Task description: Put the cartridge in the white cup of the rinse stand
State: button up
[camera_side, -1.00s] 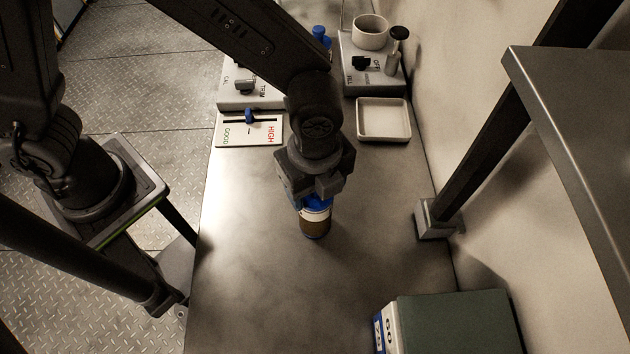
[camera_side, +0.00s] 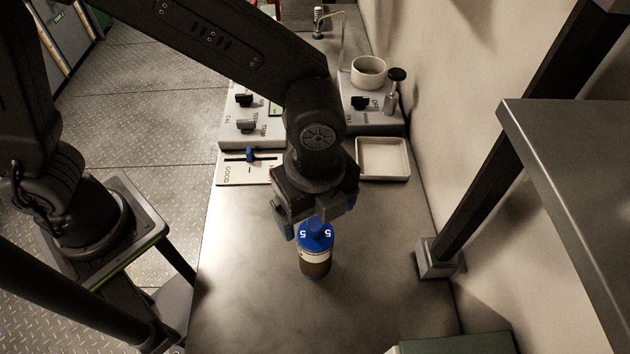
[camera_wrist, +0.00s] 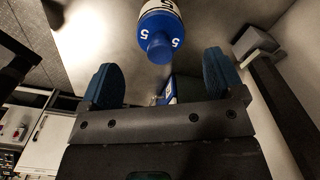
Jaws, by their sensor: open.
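The cartridge (camera_side: 314,262) stands upright on the metal bench, with a blue top marked 5, a white band and a brown lower part. Its blue end (camera_wrist: 157,38) also shows at the top of the wrist view. My gripper (camera_side: 316,214) is open and empty, just behind and above the cartridge in the side view. In the wrist view, the blue fingertips (camera_wrist: 163,78) are spread apart, with the cartridge beyond them, not between them. The white cup (camera_side: 368,73) sits on the grey rinse stand (camera_side: 375,118) at the back right, and looks empty from here.
A shallow white tray (camera_side: 383,158) lies in front of the stand. A grey panel with black knobs (camera_side: 246,125) and a GOOD gauge card (camera_side: 240,172) are at the back left. A dark post (camera_side: 480,165) and a metal shelf (camera_side: 575,170) flank the right.

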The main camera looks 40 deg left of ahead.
notch_tip(320, 180, up, 7)
jog(key=s+a+r+n+t, duration=0.2)
jog(key=a+r+n, duration=0.1)
jog(key=a+n, duration=0.7)
jog(key=s+a+r+n+t, duration=0.2)
jog(key=a+r+n+t, duration=0.1)
jog(key=a+n, duration=0.7)
jog(key=a, duration=0.3)
jog(key=shift+a+n, duration=0.35)
jog(key=shift+n, duration=0.05)
jog(key=shift+o, duration=0.3)
jog(key=shift+s+a+f+n+t, duration=0.1)
jog(key=shift+s+a+n+t, duration=0.2)
jog(key=shift+n, duration=0.1)
jog(key=shift+w, duration=0.1)
